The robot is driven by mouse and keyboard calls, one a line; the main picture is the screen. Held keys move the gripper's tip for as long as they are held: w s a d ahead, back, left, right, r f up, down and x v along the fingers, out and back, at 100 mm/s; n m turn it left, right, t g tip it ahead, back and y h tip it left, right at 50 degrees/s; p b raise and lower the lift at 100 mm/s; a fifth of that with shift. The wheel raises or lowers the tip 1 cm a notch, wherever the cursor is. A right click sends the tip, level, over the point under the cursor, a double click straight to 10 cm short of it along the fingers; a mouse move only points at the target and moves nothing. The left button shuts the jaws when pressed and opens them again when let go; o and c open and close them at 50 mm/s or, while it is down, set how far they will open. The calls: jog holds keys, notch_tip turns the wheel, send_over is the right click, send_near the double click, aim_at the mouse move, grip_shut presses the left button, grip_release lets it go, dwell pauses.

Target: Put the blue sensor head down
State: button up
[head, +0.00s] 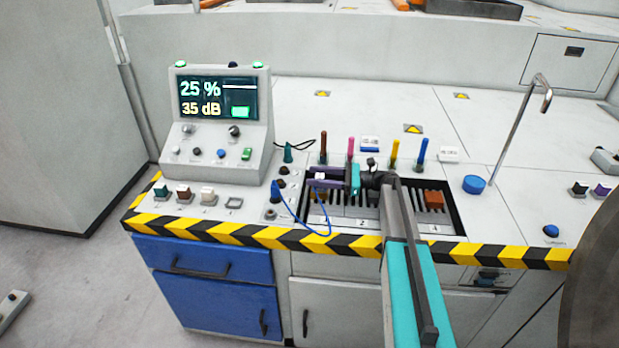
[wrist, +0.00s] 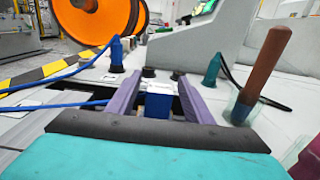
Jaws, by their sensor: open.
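The blue sensor head (wrist: 157,107), a small block with a white top, sits between the fingers of my gripper (wrist: 158,78) in the wrist view. The fingers are open, one on each side, with narrow gaps to the block. In the head view my gripper (head: 313,178) is over the left end of the slotted tray (head: 456,216), and the sensor head's white top (head: 320,176) shows between the purple fingers. A blue cable runs from there to a blue cone-shaped plug (head: 276,191) on the left. The sensor head's underside is hidden, so I cannot tell exactly how it rests.
Upright coloured sticks, such as a brown one (head: 323,147), stand behind the tray. The display console (head: 218,112) stands at the left. A bent metal rod (head: 518,130) rises at the right.

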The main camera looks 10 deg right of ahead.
jog(key=b+v, duration=0.1)
jog(key=v, duration=0.8)
jog(key=shift+r, duration=0.1)
dwell(0.5)
notch_tip(320, 180, up, 21)
jog(key=p, duration=2)
jog(key=shift+p, duration=0.35)
jog(key=shift+r, duration=0.15)
jog(key=shift+r+p, duration=0.35)
jog(key=shift+p, duration=0.15)
